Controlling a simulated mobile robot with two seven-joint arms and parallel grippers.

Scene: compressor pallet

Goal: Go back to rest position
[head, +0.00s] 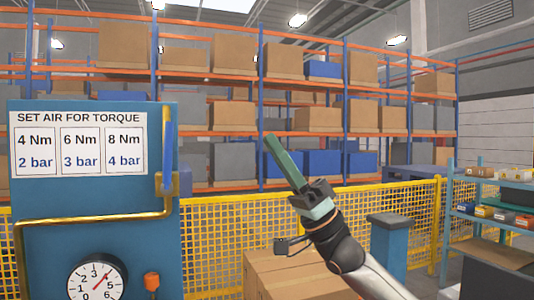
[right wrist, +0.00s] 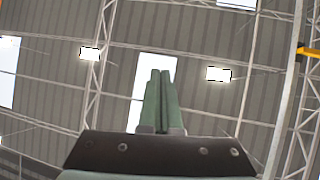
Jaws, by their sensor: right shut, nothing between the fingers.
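My right gripper (head: 274,145) is raised in the middle of the head view, its green fingers pointing up and to the left. In the right wrist view its two fingers (right wrist: 160,75) are together with nothing between them, against the ceiling. My left gripper is in neither view. A blue panel (head: 100,200) stands at the left of the head view, left of my right gripper and apart from it. It carries a torque and air sign (head: 78,143), a blue lever (head: 169,150), a brass pipe (head: 100,217) and a round gauge (head: 96,277).
Cardboard boxes (head: 290,268) stand below my right forearm. A yellow mesh fence (head: 225,240) runs behind, with tall racks (head: 262,100) beyond it. A blue post (head: 390,245) and a shelf with small bins (head: 492,212) are at the right. The air around my right gripper is clear.

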